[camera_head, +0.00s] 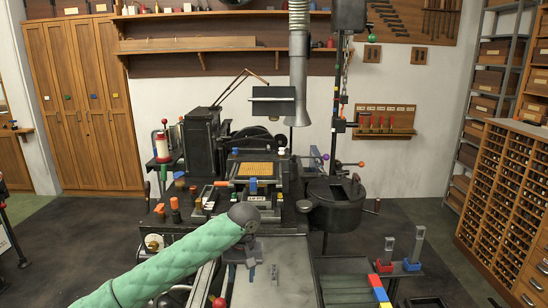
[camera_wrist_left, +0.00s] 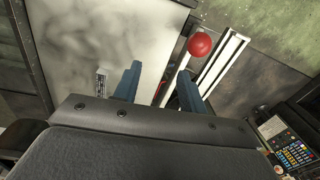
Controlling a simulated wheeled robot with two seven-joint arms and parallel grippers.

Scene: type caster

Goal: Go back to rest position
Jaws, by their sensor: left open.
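My left arm, in a green padded sleeve, reaches in from the lower left of the head view. Its gripper (camera_head: 262,272) hangs over the pale metal plate (camera_head: 236,294) at the front of the type caster (camera_head: 201,148). In the left wrist view the two blue-grey fingers (camera_wrist_left: 157,86) stand apart with nothing between them. A red ball knob (camera_wrist_left: 200,45) shows just beyond the right finger, beside pale rails. My right gripper is not in view.
A red and a blue block (camera_head: 412,265) with upright grey pieces stand at the right. A round dark pot (camera_head: 336,205) sits on the caster's right side. Wooden drawers (camera_head: 511,205) line the right wall. Open floor (camera_head: 440,225) lies between them and the machine.

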